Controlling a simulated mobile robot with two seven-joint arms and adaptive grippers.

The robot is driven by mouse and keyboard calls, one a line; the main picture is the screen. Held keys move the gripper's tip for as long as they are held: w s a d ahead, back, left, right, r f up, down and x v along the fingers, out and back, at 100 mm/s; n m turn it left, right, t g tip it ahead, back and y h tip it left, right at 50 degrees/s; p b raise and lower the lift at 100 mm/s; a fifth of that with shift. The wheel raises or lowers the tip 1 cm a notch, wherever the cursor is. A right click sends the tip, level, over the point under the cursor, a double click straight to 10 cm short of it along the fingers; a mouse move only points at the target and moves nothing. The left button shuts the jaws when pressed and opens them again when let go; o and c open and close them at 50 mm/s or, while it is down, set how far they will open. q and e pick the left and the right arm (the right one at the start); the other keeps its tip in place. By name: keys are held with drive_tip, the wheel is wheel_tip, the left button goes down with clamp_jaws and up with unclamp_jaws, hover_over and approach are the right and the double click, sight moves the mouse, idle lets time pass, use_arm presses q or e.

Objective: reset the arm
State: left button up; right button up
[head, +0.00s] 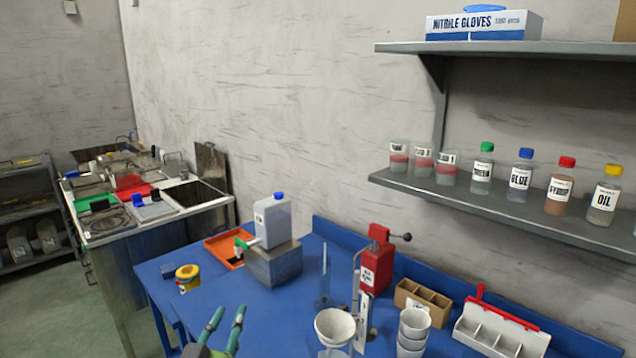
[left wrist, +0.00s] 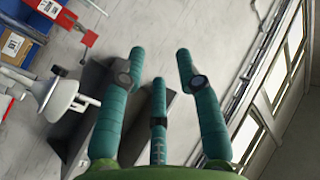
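My left gripper (head: 226,325) shows at the bottom of the head view, over the front part of the blue table (head: 232,293). Its teal fingers point up and stand apart. In the left wrist view the left gripper (left wrist: 158,85) has its three teal fingers spread, with nothing between them. My right gripper is not in either view.
The table holds a jug (head: 272,220) on a metal block, an orange tray (head: 222,248), a yellow tub (head: 187,278), a red device (head: 377,262), a white funnel (head: 335,326), stacked cups (head: 412,330) and a cardboard organiser (head: 424,301). A wall shelf (head: 500,208) carries several bottles.

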use_arm(q)
drive_tip(key=s+a+f+n+g+y, duration=0.1)
drive_tip(key=s+a+f+g, duration=0.15)
drive_tip(key=f, duration=0.35)
drive_tip(key=s+a+f+n+g+y, duration=0.1)
drive_tip(key=s+f+g, duration=0.2)
drive_tip(key=f, duration=0.2)
drive_tip(key=s+f+g, duration=0.5)
drive_tip(key=s+f, duration=0.2)
drive_tip(key=s, duration=0.4)
drive_tip(key=s+f+g, duration=0.5)
drive_tip(key=s+f, duration=0.2)
drive_tip(key=s, duration=0.5)
wheel_tip(320, 180, down, 24)
drive_tip(key=s+g, duration=0.2)
drive_tip(key=s, duration=0.1)
drive_tip(key=s+a+f, duration=0.3)
drive_tip(key=s+f, duration=1)
drive_tip(key=s, duration=0.1)
drive_tip(key=shift+s+a+f+g, duration=0.15)
drive_tip(key=shift+s+a+g, duration=0.15)
drive_tip(key=shift+s+g, duration=0.05)
drive_tip(key=shift+w+m, duration=0.15)
drive_tip(key=shift+m, duration=0.15)
